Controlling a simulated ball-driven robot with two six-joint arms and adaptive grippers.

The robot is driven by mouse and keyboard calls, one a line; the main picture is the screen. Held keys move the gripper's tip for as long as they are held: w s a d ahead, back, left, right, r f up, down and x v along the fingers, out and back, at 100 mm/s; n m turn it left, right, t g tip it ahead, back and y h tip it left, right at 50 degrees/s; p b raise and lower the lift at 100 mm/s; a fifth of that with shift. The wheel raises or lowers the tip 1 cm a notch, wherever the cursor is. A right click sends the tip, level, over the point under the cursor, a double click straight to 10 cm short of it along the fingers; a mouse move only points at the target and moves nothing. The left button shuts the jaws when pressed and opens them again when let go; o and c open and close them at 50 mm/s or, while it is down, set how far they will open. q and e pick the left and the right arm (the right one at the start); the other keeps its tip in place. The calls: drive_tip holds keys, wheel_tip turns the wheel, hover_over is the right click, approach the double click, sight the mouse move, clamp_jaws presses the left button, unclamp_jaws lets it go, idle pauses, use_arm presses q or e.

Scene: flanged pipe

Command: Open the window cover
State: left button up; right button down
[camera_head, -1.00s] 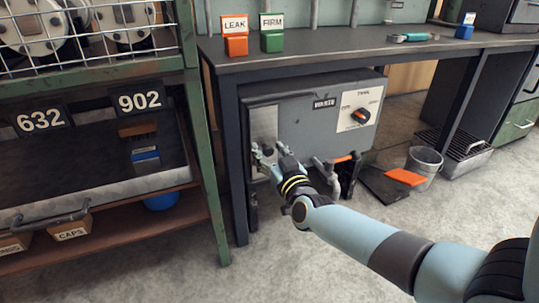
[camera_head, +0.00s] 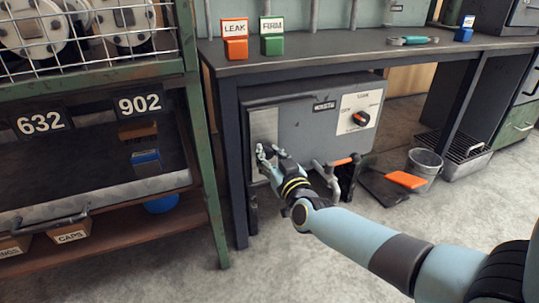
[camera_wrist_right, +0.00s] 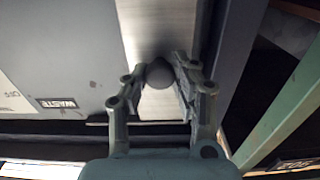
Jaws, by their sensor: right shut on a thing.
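The window cover (camera_head: 264,122) is a pale metal plate on the left of the front of a grey box (camera_head: 315,135) under the bench. In the right wrist view the cover (camera_wrist_right: 143,25) carries a round dark knob (camera_wrist_right: 160,74). My right gripper (camera_head: 265,152) is at the lower part of the cover, its fingers closed on the knob, one on each side, in the wrist view (camera_wrist_right: 167,82). The gripper hides the knob in the head view. The cover's plate lies flat against the box front. My left gripper is out of view.
A dial (camera_head: 360,118) sits on the box's right side. An orange-handled pipe (camera_head: 342,162) stands below it. A bucket (camera_head: 424,168) and dustpan (camera_head: 404,180) are on the floor. Green rack post (camera_head: 207,165) and dark bench leg (camera_head: 231,165) stand close left of the cover.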

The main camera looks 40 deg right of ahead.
drive_tip(key=d, duration=0.2)
drive_tip(key=s+d, duration=0.1)
drive_tip(key=d, duration=0.2)
drive_tip(key=s+d, duration=0.1)
drive_tip(key=d, duration=0.2)
drive_tip(key=shift+p, duration=0.35)
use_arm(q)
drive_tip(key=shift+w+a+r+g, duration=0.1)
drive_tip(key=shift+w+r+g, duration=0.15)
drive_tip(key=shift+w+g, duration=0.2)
use_arm(e)
drive_tip(key=shift+a, duration=0.1)
drive_tip(key=c, duration=1)
unclamp_jaws()
drive_tip(key=shift+s, duration=0.1)
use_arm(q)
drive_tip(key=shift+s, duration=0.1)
use_arm(e)
drive_tip(key=v, duration=1.1)
drive_tip(key=shift+s+a, duration=0.2)
drive_tip(key=shift+s, duration=0.15)
drive_tip(key=shift+f, duration=0.1)
